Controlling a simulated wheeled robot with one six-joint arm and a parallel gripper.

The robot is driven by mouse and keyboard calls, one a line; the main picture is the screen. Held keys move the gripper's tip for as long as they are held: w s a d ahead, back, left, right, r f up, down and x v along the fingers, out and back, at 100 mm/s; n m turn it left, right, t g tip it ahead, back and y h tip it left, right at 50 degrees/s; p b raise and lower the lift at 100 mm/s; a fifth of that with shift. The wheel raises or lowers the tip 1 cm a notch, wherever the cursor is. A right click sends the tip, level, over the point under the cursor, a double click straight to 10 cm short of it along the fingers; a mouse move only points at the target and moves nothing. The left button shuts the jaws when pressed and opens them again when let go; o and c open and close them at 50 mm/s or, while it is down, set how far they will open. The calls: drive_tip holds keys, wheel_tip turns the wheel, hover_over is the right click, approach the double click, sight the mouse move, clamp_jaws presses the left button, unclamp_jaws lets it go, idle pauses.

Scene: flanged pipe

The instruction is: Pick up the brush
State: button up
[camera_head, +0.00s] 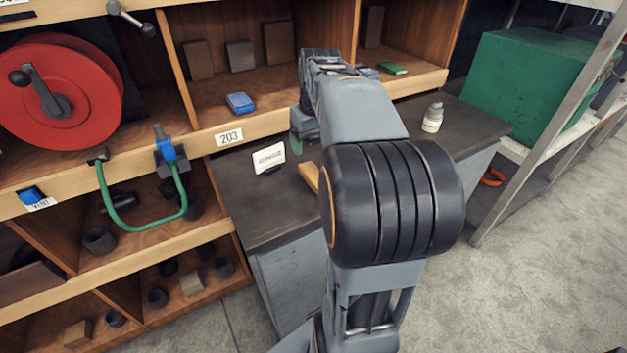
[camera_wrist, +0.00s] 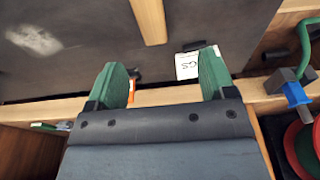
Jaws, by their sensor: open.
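A light wooden handle (camera_head: 310,177), which looks like the brush's, lies on the dark worktop (camera_head: 262,215), partly hidden behind my arm in the head view. In the wrist view the wooden handle (camera_wrist: 150,20) runs out of the top edge. No bristles show in either view. My gripper (camera_wrist: 162,75) is open and empty, its two green fingers wide apart. The handle's near end lies ahead of the fingertips, between their lines, and apart from them. In the head view my gripper (camera_head: 298,140) is mostly hidden by my arm, near the shelf front.
A white card (camera_head: 269,158) stands on the worktop beside the shelf; it also shows near one finger in the wrist view (camera_wrist: 188,65). A white bottle (camera_head: 433,118) stands further right. A blue item (camera_head: 240,102) lies on the shelf. A green hose (camera_head: 130,225) hangs at left.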

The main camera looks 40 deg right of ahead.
hover_over(314, 173)
drive_tip(key=f, duration=0.7)
drive_tip(key=shift+s+a+f, duration=0.15)
drive_tip(key=shift+s+a, duration=0.05)
drive_tip(key=shift+s, duration=0.1)
drive_tip(key=shift+w+d+f, duration=0.1)
drive_tip(key=shift+w+f, duration=0.1)
drive_tip(key=shift+f, duration=1.3)
drive_tip(key=shift+w+d+f, duration=0.1)
drive_tip(key=shift+w+f, duration=0.1)
drive_tip(key=shift+f, duration=1.25)
drive_tip(key=c, duration=1)
drive_tip(key=shift+r, duration=0.15)
drive_tip(key=shift+c, duration=0.2)
